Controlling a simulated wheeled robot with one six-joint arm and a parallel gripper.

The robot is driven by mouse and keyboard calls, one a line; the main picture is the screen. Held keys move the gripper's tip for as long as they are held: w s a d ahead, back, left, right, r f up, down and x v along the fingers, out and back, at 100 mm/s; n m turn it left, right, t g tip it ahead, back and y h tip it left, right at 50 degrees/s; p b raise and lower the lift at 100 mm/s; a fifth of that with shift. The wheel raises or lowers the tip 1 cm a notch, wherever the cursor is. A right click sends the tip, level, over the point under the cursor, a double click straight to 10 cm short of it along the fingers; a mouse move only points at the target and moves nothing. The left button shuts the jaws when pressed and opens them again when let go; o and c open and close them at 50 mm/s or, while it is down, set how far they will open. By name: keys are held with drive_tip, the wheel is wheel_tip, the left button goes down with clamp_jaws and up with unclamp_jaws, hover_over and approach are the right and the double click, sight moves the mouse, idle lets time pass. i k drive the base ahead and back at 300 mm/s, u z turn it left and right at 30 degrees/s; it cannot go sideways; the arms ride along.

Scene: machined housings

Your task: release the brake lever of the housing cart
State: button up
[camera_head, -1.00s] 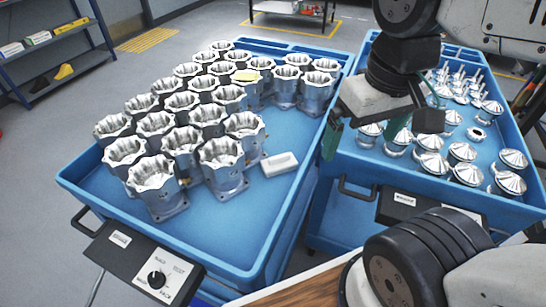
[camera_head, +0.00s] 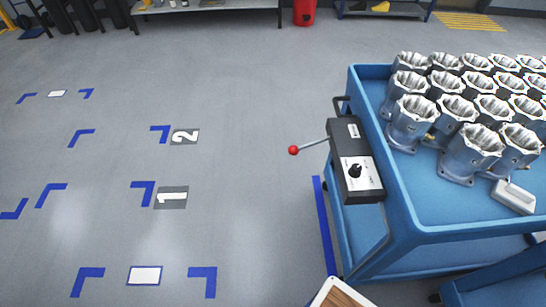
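The housing cart (camera_head: 405,225) is a blue cart at the right, its tray holding several silver machined housings (camera_head: 470,150). A dark control box (camera_head: 352,135) with a white-labelled panel and a black knob (camera_head: 355,171) is fixed to its left end. The brake lever (camera_head: 312,145) is a thin metal rod with a red ball at its tip. It sticks out to the left from the box, slightly downward. My gripper is out of view now.
A white block (camera_head: 513,196) lies in the tray by the housings. The grey floor at the left is clear, with blue corner marks and number plates 1 (camera_head: 171,197) and 2 (camera_head: 185,136). A red canister (camera_head: 304,12) and shelves stand at the back.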

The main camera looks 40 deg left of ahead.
sight(293, 150)
drive_tip(key=u, duration=2.7)
drive_tip(key=i, duration=4.95)
drive_tip(key=z, duration=4.85)
